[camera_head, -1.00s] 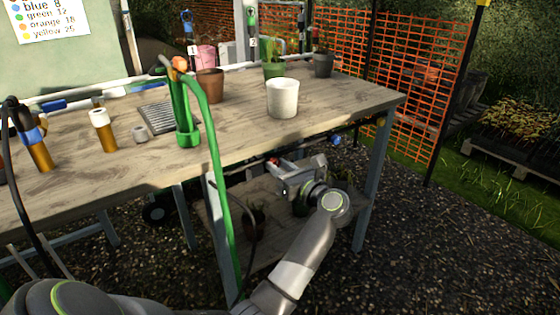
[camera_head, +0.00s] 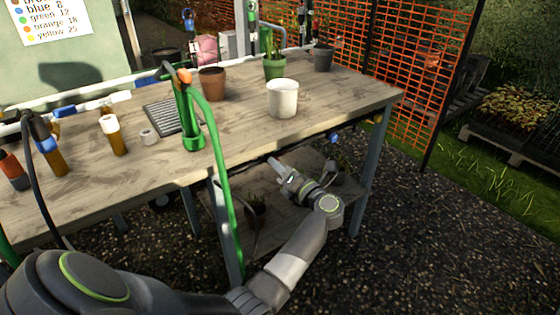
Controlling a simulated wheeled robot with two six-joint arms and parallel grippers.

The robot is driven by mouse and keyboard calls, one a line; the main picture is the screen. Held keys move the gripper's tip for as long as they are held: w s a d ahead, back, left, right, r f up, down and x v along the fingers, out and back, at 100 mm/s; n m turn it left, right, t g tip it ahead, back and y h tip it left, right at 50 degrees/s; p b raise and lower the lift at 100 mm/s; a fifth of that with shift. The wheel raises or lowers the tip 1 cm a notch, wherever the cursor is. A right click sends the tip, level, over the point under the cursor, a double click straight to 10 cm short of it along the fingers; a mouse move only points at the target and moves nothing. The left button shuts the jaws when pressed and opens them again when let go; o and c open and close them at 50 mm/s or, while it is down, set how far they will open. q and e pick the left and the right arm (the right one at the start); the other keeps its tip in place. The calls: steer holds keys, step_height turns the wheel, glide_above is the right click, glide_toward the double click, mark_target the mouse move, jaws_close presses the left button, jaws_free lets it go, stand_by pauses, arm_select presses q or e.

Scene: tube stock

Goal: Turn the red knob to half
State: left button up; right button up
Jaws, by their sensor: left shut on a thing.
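My left gripper (camera_head: 277,166) is under the front edge of the workbench, seen nearly edge-on, with its fingertips pointing up and left toward the pipe below the tabletop. It is shut on the red knob, which the fingers hide from this view. How far the knob is turned cannot be seen. A blue knob (camera_head: 333,138) sits further right under the same edge, apart from the gripper. My right gripper is out of view.
The workbench (camera_head: 240,140) holds a white pot (camera_head: 282,98), a brown pot (camera_head: 212,84), a green hose fitting (camera_head: 188,120) and several bottles at left. A green hose (camera_head: 222,160) hangs over the front edge left of my gripper. A lower shelf (camera_head: 285,215) lies beneath.

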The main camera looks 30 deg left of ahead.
arm_select(q)
steer(key=m+p, duration=0.5)
steer(key=m, duration=0.1)
steer(key=shift+r+m+t+p, duration=0.1)
steer(key=shift+m+t+p, duration=0.2)
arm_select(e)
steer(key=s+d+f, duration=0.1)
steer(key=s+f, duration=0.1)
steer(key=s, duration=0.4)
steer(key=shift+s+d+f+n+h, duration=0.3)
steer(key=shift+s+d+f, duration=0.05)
arm_select(q)
steer(key=o, duration=1)
